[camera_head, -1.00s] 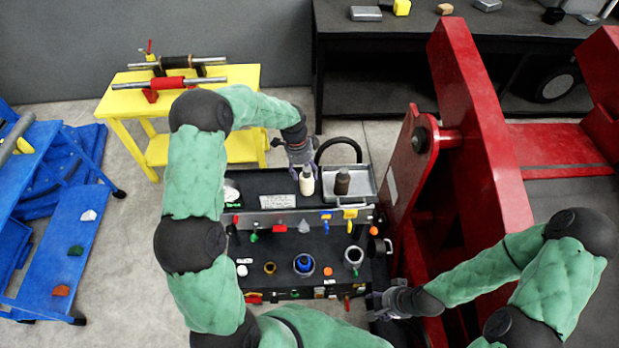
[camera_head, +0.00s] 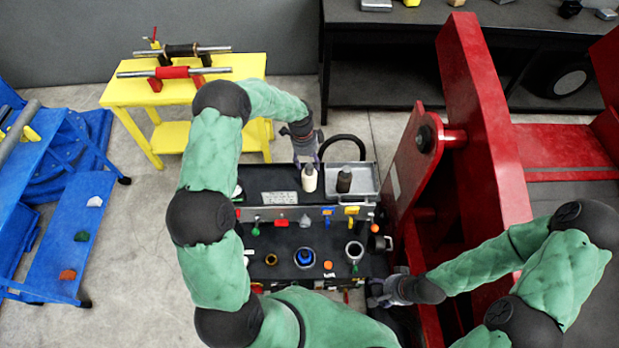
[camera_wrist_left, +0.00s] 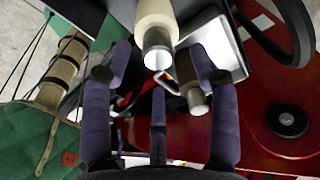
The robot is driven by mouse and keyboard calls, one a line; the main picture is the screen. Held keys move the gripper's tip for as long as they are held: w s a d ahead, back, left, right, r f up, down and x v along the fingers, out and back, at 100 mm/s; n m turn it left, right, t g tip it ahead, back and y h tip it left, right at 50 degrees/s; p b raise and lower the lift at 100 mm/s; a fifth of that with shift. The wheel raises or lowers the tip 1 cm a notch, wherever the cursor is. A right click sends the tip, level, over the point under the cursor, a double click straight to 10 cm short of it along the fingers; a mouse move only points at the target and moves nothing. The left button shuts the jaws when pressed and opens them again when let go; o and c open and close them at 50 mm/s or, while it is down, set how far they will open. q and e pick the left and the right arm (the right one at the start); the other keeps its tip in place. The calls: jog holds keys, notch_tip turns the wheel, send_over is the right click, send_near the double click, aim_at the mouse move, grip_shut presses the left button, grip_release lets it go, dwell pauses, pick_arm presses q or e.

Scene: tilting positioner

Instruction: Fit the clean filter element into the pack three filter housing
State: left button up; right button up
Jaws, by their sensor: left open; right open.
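A cream cylinder with a dark top, which looks like the clean filter element (camera_head: 309,180), stands upright on the cart's upper surface, left of the tray. My left gripper (camera_head: 308,160) is open just behind and above it. In the left wrist view the cream cylinder (camera_wrist_left: 156,28) lies ahead of the open fingers (camera_wrist_left: 165,70), not gripped. A dark brown cylinder (camera_head: 344,181) stands in the metal tray; it also shows in the wrist view (camera_wrist_left: 194,85). Round ports sit on the lower deck; I cannot tell which is the pack three housing. My right gripper (camera_head: 376,290) is open at the cart's right side.
The lower deck holds a brass ring (camera_head: 271,259), a blue-centred port (camera_head: 305,258) and a silver cup (camera_head: 354,252). A strip with coloured knobs (camera_head: 283,223) crosses the cart. A black hose loop (camera_head: 343,146) rises behind the metal tray (camera_head: 368,178). A red positioner (camera_head: 480,130) stands close on the right.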

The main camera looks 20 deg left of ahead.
aim_at(309, 166)
pick_arm(q)
jog(key=shift+d+f+p, duration=0.2)
jog(key=shift+f+p, duration=0.15)
jog(key=shift+f, duration=1.55)
grip_shut()
jog(key=shift+r, duration=0.15)
